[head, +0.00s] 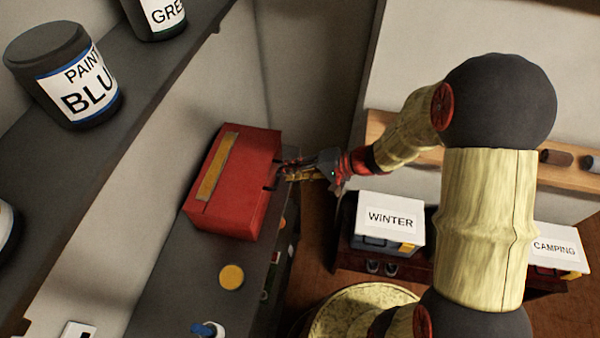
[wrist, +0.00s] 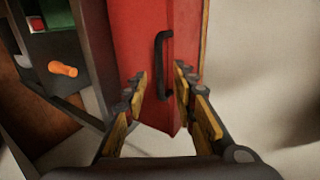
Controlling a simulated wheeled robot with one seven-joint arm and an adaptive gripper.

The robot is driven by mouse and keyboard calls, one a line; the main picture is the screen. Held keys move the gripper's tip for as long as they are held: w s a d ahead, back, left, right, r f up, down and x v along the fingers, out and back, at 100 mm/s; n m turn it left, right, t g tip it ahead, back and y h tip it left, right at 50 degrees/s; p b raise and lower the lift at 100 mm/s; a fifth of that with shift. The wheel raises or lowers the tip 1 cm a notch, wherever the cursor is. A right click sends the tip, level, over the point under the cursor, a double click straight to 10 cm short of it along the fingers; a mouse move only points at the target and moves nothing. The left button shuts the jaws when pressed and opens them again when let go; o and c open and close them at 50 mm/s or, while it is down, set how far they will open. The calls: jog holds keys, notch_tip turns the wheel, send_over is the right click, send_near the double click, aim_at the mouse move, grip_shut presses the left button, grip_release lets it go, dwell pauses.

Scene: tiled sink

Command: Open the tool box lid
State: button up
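The red tool box (head: 235,205) stands on the grey bench in the head view, with a yellow strip on its top; its lid looks closed. In the wrist view the red front (wrist: 138,35) carries a black handle (wrist: 161,65). My gripper (head: 284,170) is at the box's right-hand side in the head view. In the wrist view my gripper (wrist: 160,80) is open, one finger on each side of the handle's lower part. No firm grip shows, and I cannot tell whether a finger touches the box.
The grey bench (head: 165,285) holds a yellow round lid (head: 231,277) in front of the box. A shelf (head: 120,125) with paint cans (head: 62,75) overhangs at left. White WINTER (head: 390,222) and CAMPING (head: 556,248) boxes stand at right.

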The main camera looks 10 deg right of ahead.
jog(key=shift+b+x, duration=1.75)
jog(key=shift+x, duration=0.45)
jog(key=shift+a+f, duration=0.15)
jog(key=shift+c, duration=0.2)
grip_shut()
